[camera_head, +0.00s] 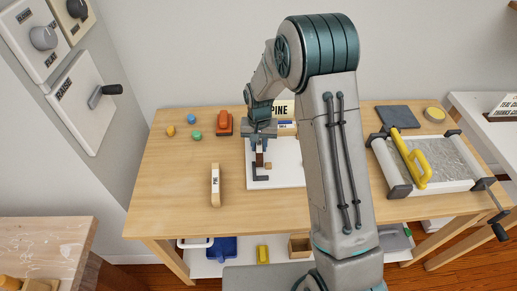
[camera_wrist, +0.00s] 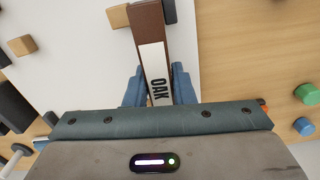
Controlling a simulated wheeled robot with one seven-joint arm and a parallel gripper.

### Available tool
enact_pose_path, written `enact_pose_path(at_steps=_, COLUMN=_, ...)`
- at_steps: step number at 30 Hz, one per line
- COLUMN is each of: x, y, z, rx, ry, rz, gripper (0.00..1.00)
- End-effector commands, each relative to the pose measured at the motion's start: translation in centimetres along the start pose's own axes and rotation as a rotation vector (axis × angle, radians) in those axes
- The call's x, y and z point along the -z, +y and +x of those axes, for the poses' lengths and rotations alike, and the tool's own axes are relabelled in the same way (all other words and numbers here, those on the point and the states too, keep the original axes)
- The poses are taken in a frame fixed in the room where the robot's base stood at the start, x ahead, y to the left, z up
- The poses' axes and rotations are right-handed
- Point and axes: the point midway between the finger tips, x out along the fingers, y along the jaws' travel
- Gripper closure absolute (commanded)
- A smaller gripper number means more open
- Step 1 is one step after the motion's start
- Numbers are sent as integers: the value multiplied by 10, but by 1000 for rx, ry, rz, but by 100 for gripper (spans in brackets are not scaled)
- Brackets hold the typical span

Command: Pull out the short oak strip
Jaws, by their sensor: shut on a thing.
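My gripper (camera_head: 261,148) is over the white board (camera_head: 290,176) on the wooden table, with its blue fingers pointing down. In the wrist view the two blue fingers (camera_wrist: 157,88) are shut on the oak strip (camera_wrist: 147,22), a dark brown bar with a white label reading OAK. One finger is on each side of the strip's labelled end. The strip's brown end reaches away from the fingers over the white board. In the head view the strip (camera_head: 259,160) shows small and dark below the fingers, next to a dark angled bracket. I cannot tell whether it touches the board.
A pale labelled bar (camera_head: 215,187) lies left of the board. A red-orange tool (camera_head: 225,124) and small coloured pieces (camera_head: 196,135) are at the back left. A PINE sign (camera_head: 284,108) stands behind. A framed tray with a yellow handle (camera_head: 411,158) is at right. The table's front left is clear.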

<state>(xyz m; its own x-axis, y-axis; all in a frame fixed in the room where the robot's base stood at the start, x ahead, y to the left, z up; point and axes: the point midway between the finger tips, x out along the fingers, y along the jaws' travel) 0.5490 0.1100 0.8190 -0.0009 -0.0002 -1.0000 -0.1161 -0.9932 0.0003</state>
Motion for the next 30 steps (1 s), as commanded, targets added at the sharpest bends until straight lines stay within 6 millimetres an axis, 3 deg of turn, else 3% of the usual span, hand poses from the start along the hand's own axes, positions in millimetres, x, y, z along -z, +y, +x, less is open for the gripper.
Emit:
enact_pose_path(at_steps=24, x=0, y=0, z=-42, rx=0, ry=1, rz=0, gripper=100)
enact_pose_path(at_steps=30, x=0, y=0, z=-44, rx=0, ry=0, rz=0, gripper=100)
